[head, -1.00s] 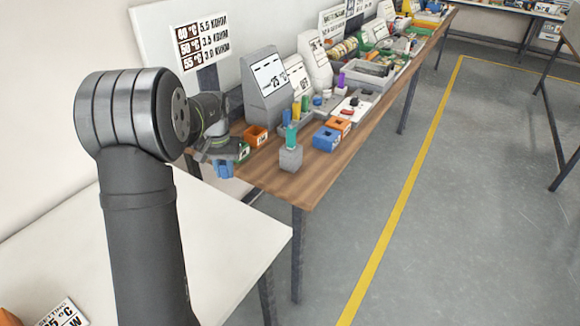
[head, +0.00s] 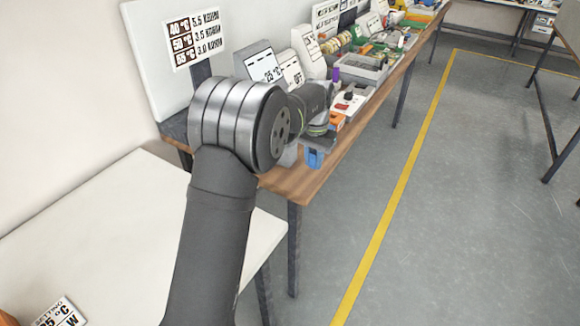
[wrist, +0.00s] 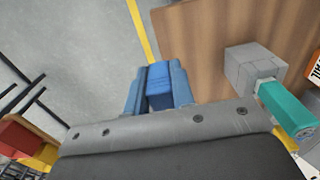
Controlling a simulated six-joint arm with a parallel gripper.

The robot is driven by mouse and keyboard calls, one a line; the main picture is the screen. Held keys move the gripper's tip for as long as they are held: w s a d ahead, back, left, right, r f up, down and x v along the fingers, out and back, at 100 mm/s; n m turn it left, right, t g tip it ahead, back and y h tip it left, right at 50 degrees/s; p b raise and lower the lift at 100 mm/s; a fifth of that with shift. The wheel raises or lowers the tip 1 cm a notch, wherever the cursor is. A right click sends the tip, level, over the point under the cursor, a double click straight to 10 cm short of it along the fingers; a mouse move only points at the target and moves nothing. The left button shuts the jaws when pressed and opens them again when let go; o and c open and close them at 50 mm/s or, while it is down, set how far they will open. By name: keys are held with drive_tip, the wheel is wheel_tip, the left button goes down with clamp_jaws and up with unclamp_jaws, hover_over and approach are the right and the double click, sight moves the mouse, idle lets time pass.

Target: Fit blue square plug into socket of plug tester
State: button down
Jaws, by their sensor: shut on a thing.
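My gripper (head: 315,158) is at the front edge of the wooden bench, with its blue fingers pointing down. In the wrist view my gripper (wrist: 158,88) is shut on a blue block, which I take as the blue square plug (wrist: 160,96); its lower end is hard to make out. A grey block (wrist: 252,66) with a teal peg (wrist: 285,107) in it stands to the right of the fingers, apart from them. In the head view my arm mostly hides this block. I cannot tell for sure which fixture is the plug tester; a white box with a red button (head: 347,104) stands behind my gripper.
An orange block (head: 337,122) sits just behind my gripper. Grey display stands (head: 262,68) and several small parts line the wooden bench (head: 290,184). A white table (head: 110,215) is in front. Floor with a yellow line (head: 395,210) lies to the right.

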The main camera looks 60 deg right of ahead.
hover_over(292, 177)
wheel_tip(292, 177, down, 5)
drive_tip(key=shift+a+f, duration=0.1)
drive_tip(key=shift+f, duration=1.9)
drive_tip(key=shift+f, duration=0.1)
drive_tip(key=c, duration=1.2)
unclamp_jaws()
drive_tip(key=shift+c, duration=0.2)
drive_tip(key=shift+o, duration=0.5)
wheel_tip(292, 177, up, 12)
